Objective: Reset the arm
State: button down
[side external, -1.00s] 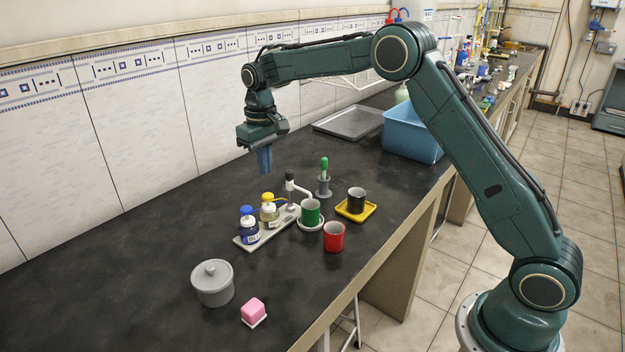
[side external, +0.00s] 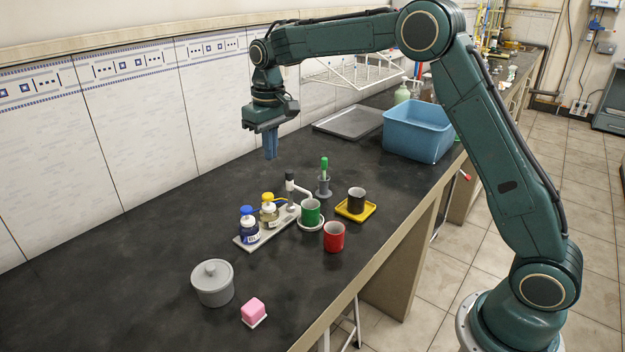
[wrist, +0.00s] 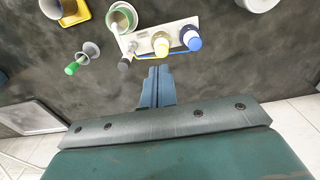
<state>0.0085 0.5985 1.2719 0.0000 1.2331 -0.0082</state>
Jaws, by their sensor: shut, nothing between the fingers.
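My gripper (side external: 271,147) hangs above the dark bench, fingers pointing down, behind and above the small bottle rack. Its blue fingers are together with nothing between them. They also show in the wrist view (wrist: 157,88), near the middle. The fingers touch nothing on the bench.
Below stand a blue-capped bottle (side external: 249,225), a yellow-capped bottle (side external: 269,208), a green cup (side external: 310,212), a red cup (side external: 334,237), a black cup (side external: 356,200) on a yellow tray (side external: 371,211), a grey pot (side external: 213,285) and a pink cube (side external: 253,310). A blue bin (side external: 415,132) and metal tray (side external: 348,122) stand behind.

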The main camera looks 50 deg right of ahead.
jog(key=s+r+t, duration=0.1)
jog(key=s+r, duration=0.4)
jog(key=s, duration=0.4)
jog(key=s+r+t, duration=0.2)
jog(key=s+r, duration=0.4)
jog(key=s, duration=0.4)
jog(key=s+f+t, duration=0.1)
jog(key=s+f, duration=0.1)
jog(key=s, duration=0.7)
jog(key=s+f+t, duration=0.1)
jog(key=s+f, duration=0.1)
jog(key=s, duration=0.6)
jog(key=shift+s+a+f, duration=0.25)
jog(key=shift+s+f, duration=0.1)
jog(key=shift+f, duration=0.05)
